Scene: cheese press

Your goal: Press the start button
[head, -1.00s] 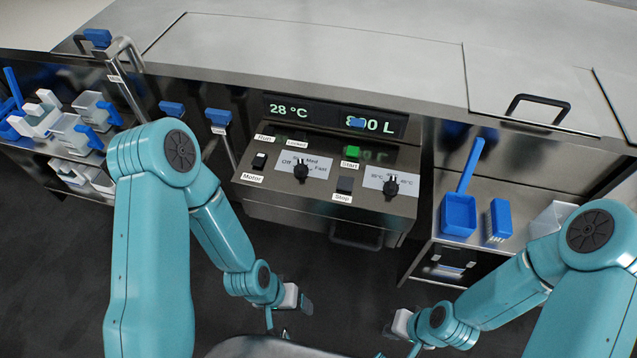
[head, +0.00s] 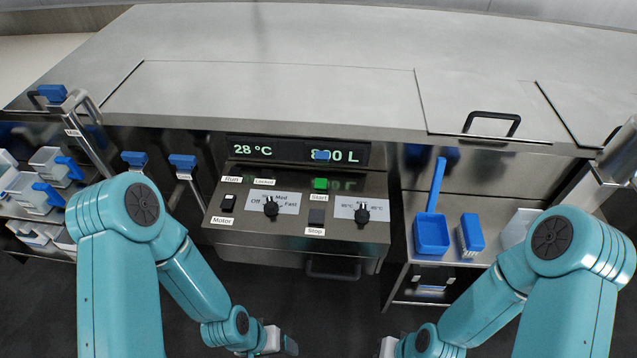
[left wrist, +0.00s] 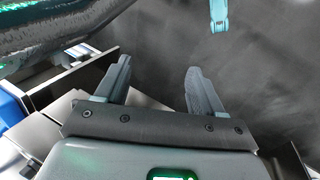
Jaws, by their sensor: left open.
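The green start button (head: 320,184) sits on the dark control panel (head: 270,237), just above its "Start" label, and glows green. The black stop button (head: 317,217) is below it. My left gripper (head: 283,347) is low in front of the panel, apart from it, at the bottom of the head view. In the left wrist view my left gripper (left wrist: 160,85) is open, with nothing between its fingers. My right gripper (head: 386,352) is at the bottom edge of the head view; its fingers are cut off.
The panel also carries a motor switch (head: 228,202), a speed knob (head: 271,208) and a temperature knob (head: 362,214). A display (head: 298,151) reads 28 °C and 800 L. A blue scoop (head: 431,232) and a blue brush (head: 471,235) are on the right shelf.

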